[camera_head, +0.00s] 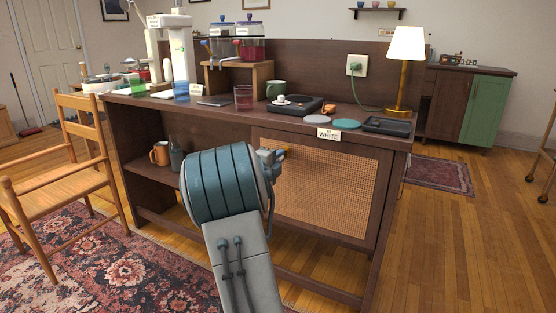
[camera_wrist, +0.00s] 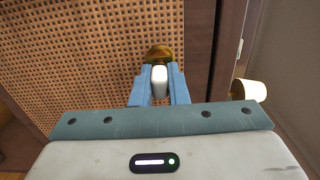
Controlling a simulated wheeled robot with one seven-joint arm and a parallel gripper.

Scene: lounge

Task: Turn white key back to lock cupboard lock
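The cupboard's woven cane door (camera_head: 330,190) is shut in its dark frame, below a label reading WHITE (camera_head: 328,134). A brass lock (camera_wrist: 160,53) sits on the door in the wrist view. A small brass part of it (camera_head: 285,148) shows beside my gripper (camera_head: 274,157) in the head view. The white key (camera_wrist: 159,78) points at the lock, its white head between the two blue fingers of my gripper (camera_wrist: 160,92). The fingers close in on both sides of the key and seem to hold it. How far the key is turned cannot be told.
The dark counter top (camera_head: 220,108) above holds a black tray (camera_head: 387,126), coasters, cups and a lamp (camera_head: 405,60). A wooden chair (camera_head: 80,160) stands at left on a patterned rug (camera_head: 150,270). Wood floor to the right (camera_head: 470,250) is clear.

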